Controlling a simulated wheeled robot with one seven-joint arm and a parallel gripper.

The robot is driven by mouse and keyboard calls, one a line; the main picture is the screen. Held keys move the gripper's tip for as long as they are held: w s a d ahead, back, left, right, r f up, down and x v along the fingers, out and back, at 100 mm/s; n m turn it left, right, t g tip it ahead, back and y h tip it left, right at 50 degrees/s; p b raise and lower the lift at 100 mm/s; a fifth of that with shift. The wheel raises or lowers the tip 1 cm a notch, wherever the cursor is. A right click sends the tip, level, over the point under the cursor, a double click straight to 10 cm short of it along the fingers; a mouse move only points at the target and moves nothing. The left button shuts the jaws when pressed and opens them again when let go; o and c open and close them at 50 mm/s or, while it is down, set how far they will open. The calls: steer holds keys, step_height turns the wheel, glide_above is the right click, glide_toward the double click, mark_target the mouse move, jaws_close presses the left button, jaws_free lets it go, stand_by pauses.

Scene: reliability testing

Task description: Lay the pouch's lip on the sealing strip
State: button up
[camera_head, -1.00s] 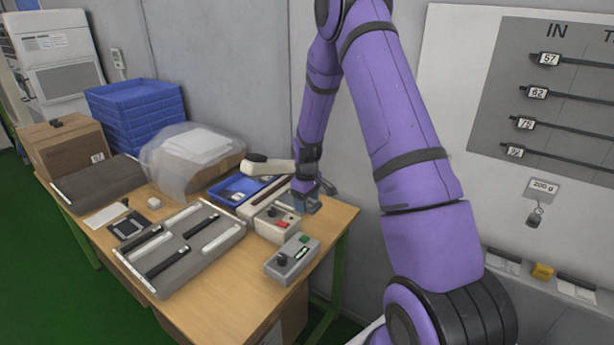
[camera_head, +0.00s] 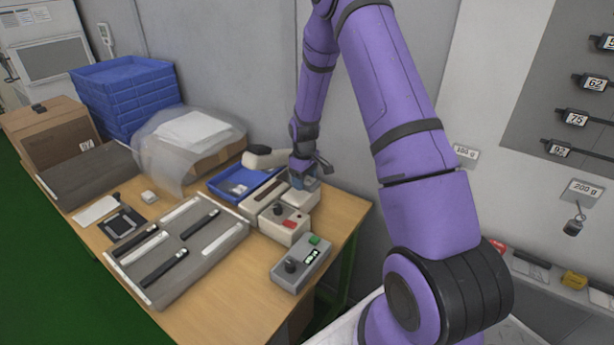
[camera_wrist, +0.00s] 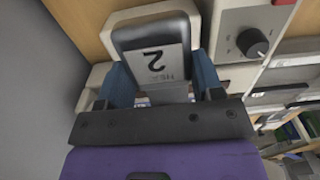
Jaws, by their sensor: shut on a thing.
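A dark, rounded flat piece, apparently the pouch (camera_wrist: 140,33), carries a grey label reading an upside-down "2" in the wrist view. The blue fingers of my gripper (camera_wrist: 163,90) are on either side of its near end, shut on it. The pouch is over or on a cream surface; contact is unclear. In the head view my gripper (camera_head: 301,180) is at the right end of the cream sealer (camera_head: 246,207), above a cream block (camera_head: 302,196). A dark strip (camera_head: 262,193) runs along the sealer. The pouch's lip cannot be made out, and the head view hides the pouch.
A cream-ended lever (camera_head: 270,157) stands behind the sealer. A box with knob and red button (camera_head: 284,224) and a grey control box (camera_head: 301,263) stand in front. A blue tray (camera_head: 222,187) is left. The front table (camera_head: 235,297) is clear.

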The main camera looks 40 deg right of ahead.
mark_target(293, 191)
steer(key=shift+w+a+f, duration=0.1)
steer(key=shift+w+f, duration=0.15)
steer(key=shift+f, duration=0.45)
steer(key=shift+w+f, duration=0.2)
steer(key=shift+f, duration=0.5)
steer(key=shift+w+a+f, duration=0.25)
steer(key=shift+w, duration=0.45)
steer(key=shift+w+a+f, duration=0.25)
steer(key=shift+w, duration=0.4)
steer(key=shift+w+a+f, duration=0.1)
steer(key=shift+w+a, duration=0.1)
steer(key=shift+w, duration=0.25)
steer(key=o, duration=1.4)
steer(key=shift+s+d+r, duration=0.3)
steer(key=shift+s+r, duration=0.15)
steer(key=shift+s, duration=0.35)
steer(key=shift+s+d+r, duration=0.35)
steer(key=shift+s+r, duration=0.15)
steer(key=shift+s, duration=0.35)
steer(key=shift+s+d+r, duration=0.3)
steer(key=shift+s+r, duration=0.15)
steer(key=shift+s, duration=0.35)
